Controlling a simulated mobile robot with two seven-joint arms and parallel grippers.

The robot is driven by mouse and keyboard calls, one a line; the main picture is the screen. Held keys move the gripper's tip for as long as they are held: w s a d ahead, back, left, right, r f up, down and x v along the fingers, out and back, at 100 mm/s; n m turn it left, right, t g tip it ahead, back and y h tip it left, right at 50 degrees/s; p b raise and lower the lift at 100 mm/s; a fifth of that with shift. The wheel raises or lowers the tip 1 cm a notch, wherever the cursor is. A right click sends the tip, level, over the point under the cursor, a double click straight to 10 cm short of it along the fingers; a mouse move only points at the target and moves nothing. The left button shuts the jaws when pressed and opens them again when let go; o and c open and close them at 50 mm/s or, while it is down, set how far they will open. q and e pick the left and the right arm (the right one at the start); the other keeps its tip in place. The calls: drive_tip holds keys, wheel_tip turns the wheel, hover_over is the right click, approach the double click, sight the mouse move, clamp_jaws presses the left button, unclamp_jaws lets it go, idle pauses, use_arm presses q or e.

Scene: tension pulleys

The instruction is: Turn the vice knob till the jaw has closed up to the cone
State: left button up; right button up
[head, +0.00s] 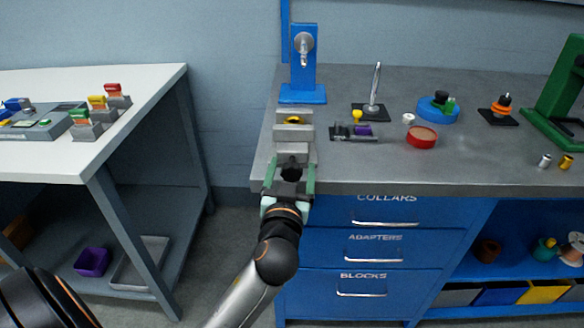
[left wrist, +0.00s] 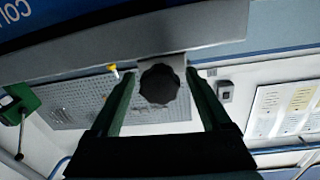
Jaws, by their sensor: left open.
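The grey vice (head: 294,133) stands at the left front of the grey workbench, with its black knob (head: 291,170) at the near end. A small yellow piece, seemingly the cone (head: 292,120), shows low between the jaws. Any gap beside it is too small to judge. My left gripper (head: 289,182) is open at the knob, a green finger on either side. In the left wrist view the lobed knob (left wrist: 160,84) lies between the spread fingertips, with room on both sides; no contact shows. My right gripper is not in view.
A blue stand (head: 303,70) rises behind the vice. A small dark tray (head: 354,133), a red round dish (head: 422,137) and a metal post (head: 375,88) stand to its right. Blue drawers (head: 385,245) lie below the bench edge. A white table (head: 110,140) stands left across a gap.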

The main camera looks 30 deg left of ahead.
use_arm(q)
clamp_jaws()
drive_tip(key=shift+r+m+p, duration=0.15)
drive_tip(key=shift+m+p, duration=0.35)
drive_tip(key=shift+p, duration=0.1)
drive_tip(key=shift+m, duration=0.3)
unclamp_jaws()
idle(0.4)
